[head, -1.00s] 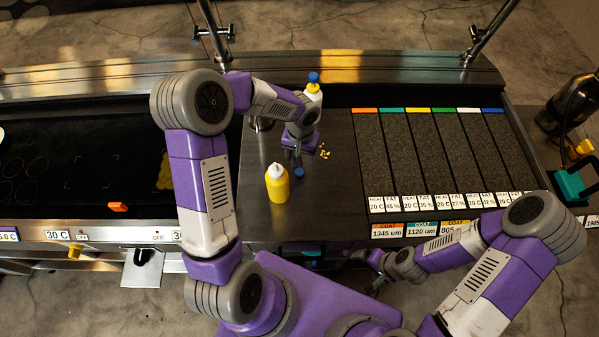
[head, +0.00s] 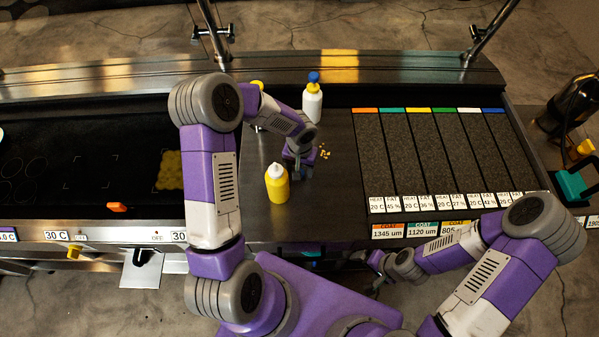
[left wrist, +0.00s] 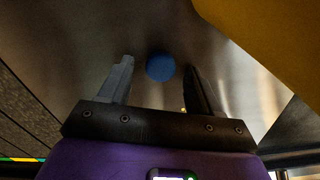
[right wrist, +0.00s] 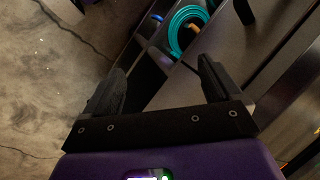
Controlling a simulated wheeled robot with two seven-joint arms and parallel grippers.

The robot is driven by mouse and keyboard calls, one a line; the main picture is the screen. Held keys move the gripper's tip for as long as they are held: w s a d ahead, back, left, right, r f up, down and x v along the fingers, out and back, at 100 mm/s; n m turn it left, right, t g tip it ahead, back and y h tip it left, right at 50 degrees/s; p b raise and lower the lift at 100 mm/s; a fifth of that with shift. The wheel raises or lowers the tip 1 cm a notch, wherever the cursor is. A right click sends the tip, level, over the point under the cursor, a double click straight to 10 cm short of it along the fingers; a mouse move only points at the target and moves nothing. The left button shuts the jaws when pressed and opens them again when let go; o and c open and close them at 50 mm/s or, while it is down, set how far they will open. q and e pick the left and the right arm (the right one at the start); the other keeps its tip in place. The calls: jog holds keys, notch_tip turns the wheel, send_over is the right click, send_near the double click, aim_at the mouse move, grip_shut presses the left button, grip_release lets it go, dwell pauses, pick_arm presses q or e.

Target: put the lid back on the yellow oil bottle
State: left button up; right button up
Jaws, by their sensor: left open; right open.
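The yellow oil bottle (head: 277,185) stands upright on the dark counter, its white pointed nozzle bare. My left gripper (head: 297,174) is just right of the bottle, low over the counter, fingers pointing down. It is open. In the left wrist view, a small round blue lid (left wrist: 160,67) lies on the counter between the fingertips, and the bottle's yellow side (left wrist: 285,40) fills the upper right corner. In the head view my gripper hides the lid. My right gripper (right wrist: 163,72) is open and empty, off the counter's front edge.
A white bottle with a blue cap (head: 313,103) stands behind the left gripper. Dark grey strips (head: 428,155) with labels cover the right side. The dark griddle (head: 95,150) is at left. Counter in front of the bottle is clear.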

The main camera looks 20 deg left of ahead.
pick_arm(q)
jog(key=c, duration=1.1)
jog(key=shift+r, duration=0.1)
notch_tip(320, 180, up, 10)
jog(key=p, duration=0.1)
